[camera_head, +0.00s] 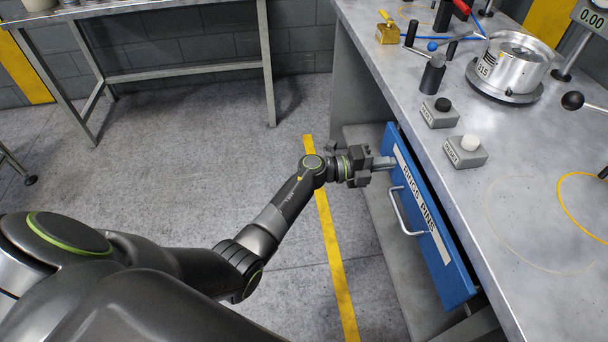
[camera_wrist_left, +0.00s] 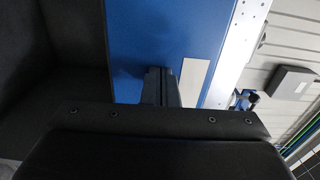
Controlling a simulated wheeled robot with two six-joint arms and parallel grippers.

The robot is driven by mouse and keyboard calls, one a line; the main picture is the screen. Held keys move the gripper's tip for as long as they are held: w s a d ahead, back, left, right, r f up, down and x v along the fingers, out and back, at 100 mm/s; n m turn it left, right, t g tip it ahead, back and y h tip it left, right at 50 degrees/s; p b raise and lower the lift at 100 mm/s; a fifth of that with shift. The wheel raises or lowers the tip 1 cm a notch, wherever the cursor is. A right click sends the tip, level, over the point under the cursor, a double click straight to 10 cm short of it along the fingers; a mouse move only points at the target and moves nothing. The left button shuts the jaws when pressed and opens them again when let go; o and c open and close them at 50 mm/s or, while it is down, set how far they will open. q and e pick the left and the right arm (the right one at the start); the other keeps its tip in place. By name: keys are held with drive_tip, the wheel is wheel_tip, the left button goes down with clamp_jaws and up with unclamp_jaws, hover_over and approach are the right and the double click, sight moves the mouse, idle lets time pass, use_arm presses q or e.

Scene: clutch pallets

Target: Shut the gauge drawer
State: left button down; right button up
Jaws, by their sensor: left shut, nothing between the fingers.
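The gauge drawer is the blue-fronted drawer (camera_head: 432,232) under the grey workbench, with a silver bar handle (camera_head: 401,214) and a white label strip reading "RINGS PINS". Its front stands a little out from the bench edge. My left gripper (camera_head: 388,163) is shut and empty, its fingertips at the drawer front near its far end, above and beyond the handle. In the left wrist view the shut fingers (camera_wrist_left: 160,87) point at the blue front (camera_wrist_left: 150,35), next to the label's end (camera_wrist_left: 194,80). I cannot tell whether they touch. My right gripper is not in view.
The grey bench top (camera_head: 520,215) holds a black button box (camera_head: 439,112), a white button box (camera_head: 465,151), a round silver fixture (camera_head: 510,65) and a brass block (camera_head: 388,33). A second table (camera_head: 185,73) stands at the back left. The floor left of the drawer is clear, with a yellow line (camera_head: 335,265).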

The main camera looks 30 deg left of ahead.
sight(404, 160)
use_arm(q)
drive_tip(key=x, duration=0.3)
drive_tip(key=shift+d+f+b, duration=0.1)
drive_tip(key=shift+b, duration=0.25)
drive_tip(key=shift+w+d, duration=0.15)
drive_tip(key=shift+r, duration=0.25)
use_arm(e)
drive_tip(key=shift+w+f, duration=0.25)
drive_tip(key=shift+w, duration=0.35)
use_arm(q)
drive_tip(key=shift+r, duration=0.1)
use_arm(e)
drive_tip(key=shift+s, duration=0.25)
